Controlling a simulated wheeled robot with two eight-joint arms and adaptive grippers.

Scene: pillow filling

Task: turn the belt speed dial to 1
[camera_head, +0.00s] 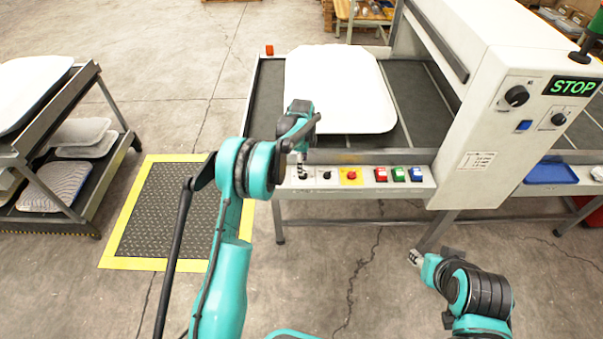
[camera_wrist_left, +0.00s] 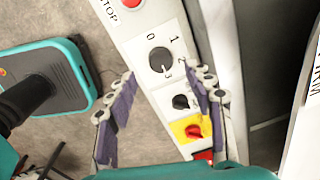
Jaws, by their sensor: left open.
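The belt speed dial (camera_wrist_left: 160,60) is a round black knob on a white panel in the left wrist view, with 0, 1 and 2 printed around it. Where its pointer stands is too small to tell surely. My left gripper (camera_wrist_left: 160,73) is open, one finger on each side of the dial in that view; I cannot tell whether either finger touches it. In the head view my left gripper (camera_head: 301,163) hangs over the left end of the control panel (camera_head: 428,181) and hides the dial. My right gripper (camera_head: 415,257) is low, in front of the machine, apart from the panel.
Beside the dial are a smaller black knob (camera_head: 327,174), a red knob on yellow (camera_head: 351,174) and coloured buttons (camera_head: 398,174). A white pillow-like piece (camera_head: 340,85) lies on the belt (camera_head: 405,80).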

